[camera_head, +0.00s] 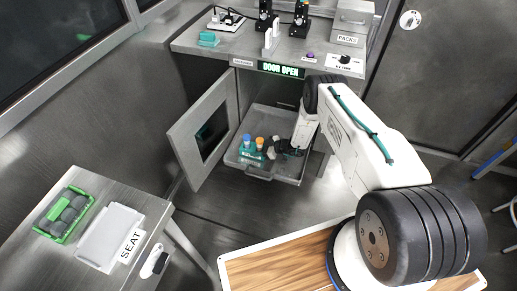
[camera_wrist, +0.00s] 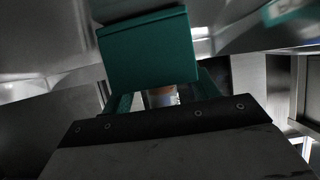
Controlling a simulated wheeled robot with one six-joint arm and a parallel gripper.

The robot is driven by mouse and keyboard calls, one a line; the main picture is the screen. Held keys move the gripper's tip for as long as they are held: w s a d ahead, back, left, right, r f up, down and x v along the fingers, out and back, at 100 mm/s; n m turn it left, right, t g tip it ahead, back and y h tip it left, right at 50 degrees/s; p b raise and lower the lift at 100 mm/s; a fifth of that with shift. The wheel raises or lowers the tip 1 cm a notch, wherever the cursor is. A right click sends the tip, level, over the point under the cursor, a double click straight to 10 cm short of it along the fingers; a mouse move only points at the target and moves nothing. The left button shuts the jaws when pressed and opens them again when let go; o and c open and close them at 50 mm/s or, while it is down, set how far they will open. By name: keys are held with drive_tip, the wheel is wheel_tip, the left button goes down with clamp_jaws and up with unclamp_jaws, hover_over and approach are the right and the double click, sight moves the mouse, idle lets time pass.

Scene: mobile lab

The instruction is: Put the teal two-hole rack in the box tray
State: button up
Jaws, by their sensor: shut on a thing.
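The teal rack (camera_head: 249,157) holds a blue-capped tube (camera_head: 246,139) and an orange-capped tube (camera_head: 260,141). It is upright within the outline of the box tray (camera_head: 288,176), towards its left side. I cannot tell whether it rests on the tray floor or hangs just above it. My gripper (camera_head: 274,152) reaches in from the right and is shut on the rack.
The box door (camera_head: 205,130) stands open at the tray's left. Above is a bench (camera_head: 228,50) with a teal piece (camera_head: 208,39), a white device and dark instruments. A side table (camera_head: 150,205) at lower left bears a green crate (camera_head: 64,215) and a pale pad (camera_head: 110,236).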

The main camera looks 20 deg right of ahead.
drive_tip(key=shift+f, duration=0.1)
drive_tip(key=o, duration=1.1)
